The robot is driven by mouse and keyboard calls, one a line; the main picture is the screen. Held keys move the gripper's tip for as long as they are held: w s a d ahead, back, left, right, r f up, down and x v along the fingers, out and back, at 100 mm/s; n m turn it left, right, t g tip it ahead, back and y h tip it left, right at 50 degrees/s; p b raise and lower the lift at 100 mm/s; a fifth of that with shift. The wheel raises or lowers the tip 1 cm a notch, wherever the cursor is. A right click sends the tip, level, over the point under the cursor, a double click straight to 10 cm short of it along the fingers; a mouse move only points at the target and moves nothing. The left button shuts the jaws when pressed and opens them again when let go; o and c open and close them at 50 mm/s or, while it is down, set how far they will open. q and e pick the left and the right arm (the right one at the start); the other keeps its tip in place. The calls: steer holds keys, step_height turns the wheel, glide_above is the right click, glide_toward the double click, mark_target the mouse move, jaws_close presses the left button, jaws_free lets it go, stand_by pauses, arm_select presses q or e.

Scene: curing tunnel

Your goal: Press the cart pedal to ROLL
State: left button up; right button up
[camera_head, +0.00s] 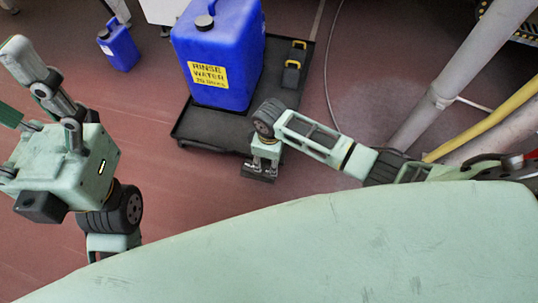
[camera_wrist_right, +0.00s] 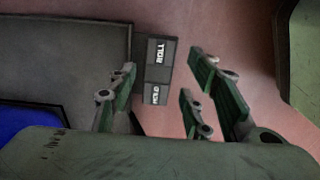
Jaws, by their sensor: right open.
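The cart pedal (camera_head: 258,173) is a small dark block at the near edge of the black cart (camera_head: 278,80). In the right wrist view it has a larger ROLL plate (camera_wrist_right: 160,52) and a smaller HOLD plate (camera_wrist_right: 155,94). I cannot tell which side is pressed down. My right gripper (camera_head: 264,165) is over the pedal, pointing down. In the right wrist view the open, empty fingers (camera_wrist_right: 160,85) are spread either side of it; contact is unclear. My left gripper (camera_head: 22,85) is at the far left, fingers apart and empty, away from the cart.
A blue RINSE WATER canister (camera_head: 218,50) stands on the cart, with small black-and-yellow items (camera_head: 293,65) beside it. A smaller blue canister (camera_head: 119,46) is on the red floor. Grey pipes (camera_head: 460,65) and a yellow pipe (camera_head: 490,117) rise at right.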

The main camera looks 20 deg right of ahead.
step_height(320, 180, up, 2)
steer(key=shift+r, duration=0.2)
stand_by(0.5)
